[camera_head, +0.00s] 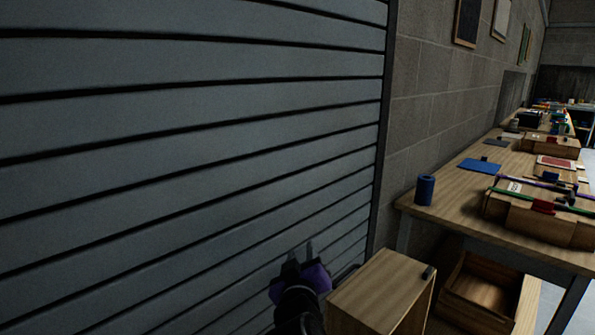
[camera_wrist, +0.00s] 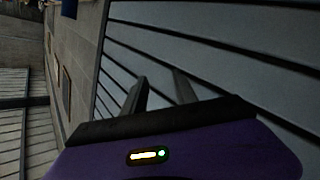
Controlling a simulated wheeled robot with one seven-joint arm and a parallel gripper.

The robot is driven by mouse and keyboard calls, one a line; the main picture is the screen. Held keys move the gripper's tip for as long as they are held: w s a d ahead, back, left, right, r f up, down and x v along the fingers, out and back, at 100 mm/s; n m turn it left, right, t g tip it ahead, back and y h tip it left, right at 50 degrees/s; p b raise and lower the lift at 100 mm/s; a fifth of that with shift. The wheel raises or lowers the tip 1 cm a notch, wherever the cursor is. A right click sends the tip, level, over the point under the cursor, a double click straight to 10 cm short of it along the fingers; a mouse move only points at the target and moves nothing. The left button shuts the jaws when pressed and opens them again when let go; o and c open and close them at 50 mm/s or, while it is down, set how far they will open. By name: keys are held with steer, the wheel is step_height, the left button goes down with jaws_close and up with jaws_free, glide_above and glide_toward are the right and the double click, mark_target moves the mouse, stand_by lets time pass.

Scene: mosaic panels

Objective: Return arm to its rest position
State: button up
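My gripper (camera_head: 303,252) is low in the middle of the head view, in front of the grey slatted shutter (camera_head: 190,130). Its body is purple and black, and its two dark fingers point up and away. In the wrist view the fingers of my gripper (camera_wrist: 163,88) stand apart with nothing between them. The slatted shutter (camera_wrist: 230,60) fills the right side behind them. The arm below the gripper shows only in part at the bottom edge of the head view.
A wooden box (camera_head: 385,290) with a small dark item on top stands just right of my gripper. An open wooden crate (camera_head: 484,291) is beside it. A long workbench (camera_head: 440,190) along the block wall holds a blue cylinder (camera_head: 425,190), wooden cases and tools.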

steer(key=s+d+f+y, duration=0.2)
steer(key=s+f+y, duration=0.1)
steer(key=s+f, duration=0.55)
steer(key=s+d+f+m+b, duration=0.1)
steer(key=s+d, duration=0.4)
steer(key=s, duration=1)
steer(key=s+d+f+m+g+h+b, duration=0.1)
steer(key=s+d, duration=0.5)
steer(key=s, duration=0.9)
steer(key=s+d+f+m+h+b, duration=0.1)
steer(key=s+d+f, duration=0.4)
steer(key=s, duration=1)
steer(key=shift+s+d+m+b, duration=0.15)
steer(key=shift+d+m+b, duration=0.15)
steer(key=shift+m, duration=0.35)
steer(key=shift+s+d+m+b, duration=0.15)
steer(key=shift+m+b, duration=0.2)
steer(key=shift+m, duration=0.3)
steer(key=shift+s+d+f+g, duration=0.1)
steer(key=shift+s+f+g, duration=0.15)
steer(key=shift+s+g, duration=0.15)
steer(key=shift+w, duration=0.1)
